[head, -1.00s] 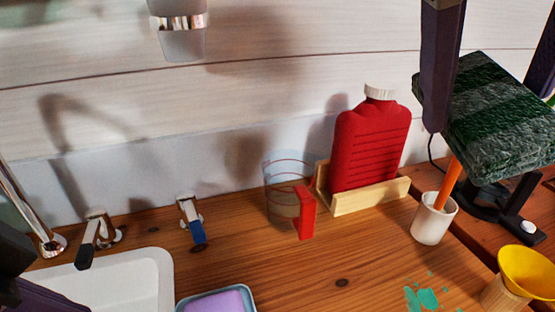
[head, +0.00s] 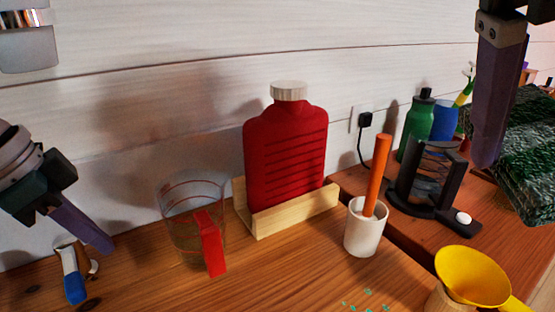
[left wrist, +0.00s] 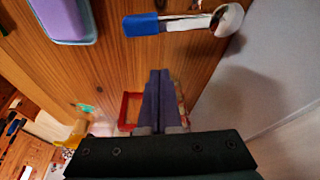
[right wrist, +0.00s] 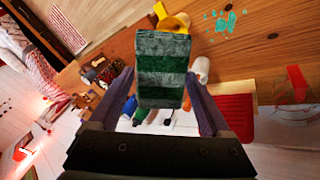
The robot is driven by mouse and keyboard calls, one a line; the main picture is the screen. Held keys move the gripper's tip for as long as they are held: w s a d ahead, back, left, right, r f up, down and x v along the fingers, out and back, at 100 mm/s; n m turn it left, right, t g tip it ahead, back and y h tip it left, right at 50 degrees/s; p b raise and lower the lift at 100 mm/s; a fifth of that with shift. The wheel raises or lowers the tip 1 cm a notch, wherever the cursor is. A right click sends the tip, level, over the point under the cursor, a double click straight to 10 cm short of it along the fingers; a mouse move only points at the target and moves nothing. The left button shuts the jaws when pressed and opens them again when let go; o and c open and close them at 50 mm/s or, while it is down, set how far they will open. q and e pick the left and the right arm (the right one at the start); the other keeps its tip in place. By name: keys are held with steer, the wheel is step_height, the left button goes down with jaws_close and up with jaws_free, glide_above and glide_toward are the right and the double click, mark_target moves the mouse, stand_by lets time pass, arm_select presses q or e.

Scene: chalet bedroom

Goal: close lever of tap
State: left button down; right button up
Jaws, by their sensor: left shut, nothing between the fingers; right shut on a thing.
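A tap lever with a blue handle (head: 73,278) and chrome base stands on the wooden counter at the lower left of the head view. It also shows in the left wrist view, with its blue end (left wrist: 142,24) to the left. My left gripper (head: 105,245) is shut and empty, just right of and above the lever, apart from it in the left wrist view (left wrist: 160,75). My right gripper (right wrist: 165,95) is shut on a dark green striped block (right wrist: 163,65), which also shows at the right of the head view (head: 525,150).
A clear measuring cup (head: 180,230) with a red handle stands right of the lever. Beyond are a red bottle (head: 285,155) in a wooden holder (head: 300,212), a white cup (head: 362,235) with an orange stick and a yellow funnel (head: 470,275). A soap dish (left wrist: 88,38) lies near the lever.

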mark_target(76, 274)
arm_select(q)
steer(key=x, duration=0.3)
steer(key=shift+f, duration=0.3)
arm_select(e)
steer(key=shift+f, duration=0.35)
arm_select(q)
steer(key=shift+s+a+r+p, duration=0.25)
steer(key=shift+s+a+p, duration=0.15)
steer(key=shift+s+a, duration=0.6)
arm_select(e)
steer(key=shift+r, duration=0.55)
arm_select(q)
steer(key=shift+s+a, duration=0.25)
steer(key=shift+a, duration=0.2)
arm_select(e)
steer(key=shift+r, duration=0.1)
arm_select(q)
steer(key=shift+s+a+r+p, duration=0.2)
steer(key=shift+s+a+p, duration=0.25)
steer(key=shift+p, duration=0.8)
arm_select(e)
step_height(76, 274, up, 2)
steer(key=shift+r, duration=0.2)
arm_select(q)
steer(key=shift+s+f, duration=0.1)
steer(key=shift+f, duration=0.15)
arm_select(e)
steer(key=shift+f, duration=0.1)
